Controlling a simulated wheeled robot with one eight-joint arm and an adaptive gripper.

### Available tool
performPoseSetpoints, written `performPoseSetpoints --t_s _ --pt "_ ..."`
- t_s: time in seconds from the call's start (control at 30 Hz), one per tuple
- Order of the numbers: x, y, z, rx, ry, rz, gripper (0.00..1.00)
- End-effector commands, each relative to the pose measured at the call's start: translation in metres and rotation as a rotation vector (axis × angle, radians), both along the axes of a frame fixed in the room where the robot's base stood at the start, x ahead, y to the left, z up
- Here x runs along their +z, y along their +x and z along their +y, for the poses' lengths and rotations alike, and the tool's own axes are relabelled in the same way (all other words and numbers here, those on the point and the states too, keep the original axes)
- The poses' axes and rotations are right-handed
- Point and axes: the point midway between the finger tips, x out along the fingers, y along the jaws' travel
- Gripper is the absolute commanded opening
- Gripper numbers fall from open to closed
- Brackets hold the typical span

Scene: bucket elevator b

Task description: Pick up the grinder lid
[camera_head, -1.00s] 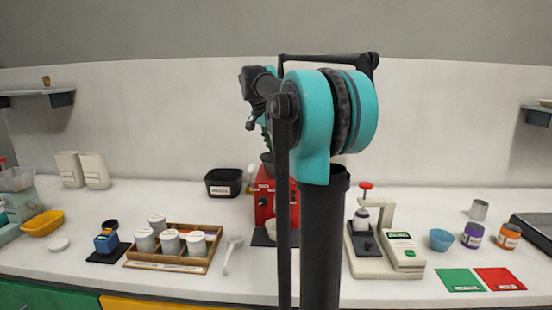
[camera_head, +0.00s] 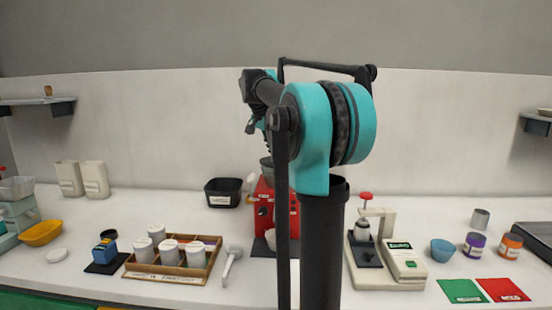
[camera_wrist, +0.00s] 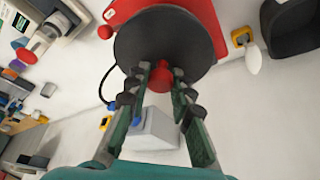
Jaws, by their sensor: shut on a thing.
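The grinder lid (camera_wrist: 165,48) is a dark round disc with a red knob (camera_wrist: 160,76) in the wrist view. My gripper (camera_wrist: 161,84) has its two fingers shut on either side of this knob. The red grinder body (camera_wrist: 185,12) shows just past the lid's edge; I cannot tell whether the lid touches it. In the head view the red grinder (camera_head: 264,203) stands at the back middle of the counter, partly behind my arm. My gripper is mostly hidden by my arm there.
A black bin (camera_head: 223,193) stands left of the grinder. A wooden tray (camera_head: 165,276) with several white-lidded jars and a white spoon (camera_head: 232,262) lie in front to the left. A white press-like device (camera_head: 385,280) stands to the right, beside a blue bowl (camera_head: 442,251).

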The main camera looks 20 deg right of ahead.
Motion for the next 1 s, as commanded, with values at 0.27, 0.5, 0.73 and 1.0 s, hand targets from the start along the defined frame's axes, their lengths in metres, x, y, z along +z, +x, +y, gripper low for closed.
performPoseSetpoints --t_s 0.27,0.5,0.73,1.0 --pt "0.057 0.0 0.0 0.0 0.0 0.0 0.0" --pt "0.107 0.0 0.0 0.0 0.0 0.0 0.0" --pt "0.146 0.0 0.0 0.0 0.0 0.0 0.0" --pt "0.172 0.0 0.0 0.0 0.0 0.0 0.0"
